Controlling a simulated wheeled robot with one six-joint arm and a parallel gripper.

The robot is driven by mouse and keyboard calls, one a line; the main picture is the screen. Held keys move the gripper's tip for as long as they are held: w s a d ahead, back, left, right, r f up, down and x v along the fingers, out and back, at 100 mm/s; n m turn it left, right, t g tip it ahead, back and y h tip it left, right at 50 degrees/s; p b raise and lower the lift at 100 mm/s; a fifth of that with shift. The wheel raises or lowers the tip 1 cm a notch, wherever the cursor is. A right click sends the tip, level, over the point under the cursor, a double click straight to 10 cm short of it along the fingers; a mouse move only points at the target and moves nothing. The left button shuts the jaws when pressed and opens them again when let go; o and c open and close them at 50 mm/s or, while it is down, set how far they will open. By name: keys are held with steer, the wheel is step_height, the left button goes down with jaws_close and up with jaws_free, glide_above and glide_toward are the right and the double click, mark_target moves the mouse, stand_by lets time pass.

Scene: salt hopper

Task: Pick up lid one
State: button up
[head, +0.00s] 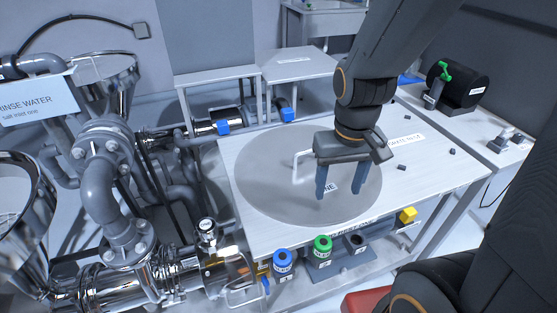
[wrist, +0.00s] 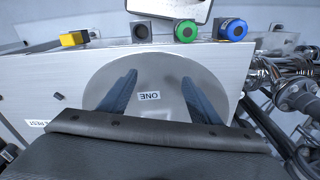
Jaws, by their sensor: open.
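Lid one (head: 268,192) is a large round grey disc lying flat on the metal table top, with a white label reading ONE. A pale bar handle (head: 297,166) shows on it, partly hidden behind my gripper. My gripper (head: 341,196) is open and empty, fingers pointing down over the right part of the lid, beside the handle. In the wrist view both fingers (wrist: 160,78) show over lid one (wrist: 165,66), on either side of the label. I cannot tell the exact height of the fingertips above the lid.
The metal table (head: 440,178) has small dark pieces on its right side. A blue button (head: 283,260), a green button (head: 322,246) and a yellow block (head: 408,214) sit along the front edge. Shiny pipes (head: 110,205) crowd the left. A black cylinder (head: 460,85) stands at the back right.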

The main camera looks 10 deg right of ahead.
steer(key=o, duration=1)
steer(key=w+d+t+p, duration=0.1)
steer(key=w+p, duration=0.1)
steer(key=w, duration=0.2)
steer(key=w+d+r+p, duration=0.1)
steer(key=w+p, duration=0.1)
steer(key=w, duration=0.1)
steer(key=w+d+r+n+t+h+p, duration=0.1)
steer(key=w+p, duration=0.1)
steer(key=w, duration=0.2)
steer(key=shift+w+d+r+t, duration=0.1)
steer(key=shift+w+d+t, duration=0.1)
steer(key=shift+w+t, duration=0.1)
steer(key=n+t+y+p, duration=0.1)
steer(key=n+y+p, duration=0.1)
steer(key=p, duration=0.3)
glide_toward(310, 150)
step_height(310, 150, down, 2)
steer(key=shift+w+b+x, duration=0.2)
steer(key=shift+b+x, duration=1.1)
steer(key=shift+x, duration=0.95)
steer(key=shift+w+b+x, duration=0.2)
steer(key=shift+b+x, duration=1.1)
steer(key=shift+x, duration=0.95)
